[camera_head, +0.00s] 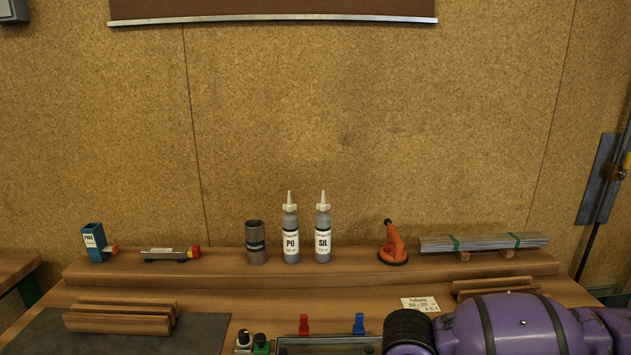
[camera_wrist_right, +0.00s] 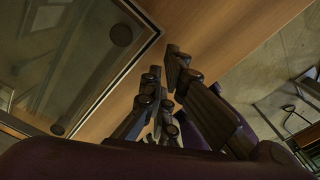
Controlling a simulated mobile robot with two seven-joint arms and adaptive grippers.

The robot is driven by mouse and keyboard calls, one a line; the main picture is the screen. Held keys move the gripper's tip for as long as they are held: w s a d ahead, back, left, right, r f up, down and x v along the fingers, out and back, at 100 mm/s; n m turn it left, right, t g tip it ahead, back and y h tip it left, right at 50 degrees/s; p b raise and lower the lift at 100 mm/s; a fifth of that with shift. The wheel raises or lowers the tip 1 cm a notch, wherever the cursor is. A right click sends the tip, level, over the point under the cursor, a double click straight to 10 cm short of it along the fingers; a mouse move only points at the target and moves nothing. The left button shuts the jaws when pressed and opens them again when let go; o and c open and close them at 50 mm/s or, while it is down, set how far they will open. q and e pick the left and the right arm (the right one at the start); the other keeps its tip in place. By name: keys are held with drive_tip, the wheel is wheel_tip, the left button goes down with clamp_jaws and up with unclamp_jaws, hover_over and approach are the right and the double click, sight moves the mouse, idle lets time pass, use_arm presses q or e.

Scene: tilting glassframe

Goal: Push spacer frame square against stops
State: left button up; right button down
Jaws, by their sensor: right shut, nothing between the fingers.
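At the bottom of the head view, a glass pane with a dark edge (camera_head: 325,348) shows only in part. A red upright piece (camera_head: 303,325) and a blue upright piece (camera_head: 358,324) stand at its far side; I cannot tell if they are the stops. In the right wrist view, glass (camera_wrist_right: 60,60) with a dark rim (camera_wrist_right: 118,82), perhaps the spacer frame, lies at the left. My right gripper (camera_wrist_right: 163,78) is shut and empty, its dark fingers over the wood beside that rim. Contact cannot be made out. My left gripper is out of view.
On the rear ledge stand a blue box (camera_head: 95,241), a PU bottle (camera_head: 290,232), a SIL bottle (camera_head: 323,232), an orange suction lifter (camera_head: 394,246) and bundled metal strips (camera_head: 480,243). Wooden strips (camera_head: 120,315) lie at the left. My purple right arm covers the bench's front right.

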drive_tip(key=shift+w, duration=0.75)
idle(1.0)
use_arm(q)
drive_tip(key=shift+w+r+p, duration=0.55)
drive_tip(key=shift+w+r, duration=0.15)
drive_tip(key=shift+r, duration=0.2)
use_arm(e)
drive_tip(key=shift+s, duration=0.8)
drive_tip(key=shift+r, duration=0.1)
use_arm(q)
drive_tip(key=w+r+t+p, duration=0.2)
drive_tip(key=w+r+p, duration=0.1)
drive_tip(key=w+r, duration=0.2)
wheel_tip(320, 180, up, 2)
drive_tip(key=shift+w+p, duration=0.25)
drive_tip(key=shift+p, duration=0.05)
use_arm(e)
wheel_tip(320, 180, up, 7)
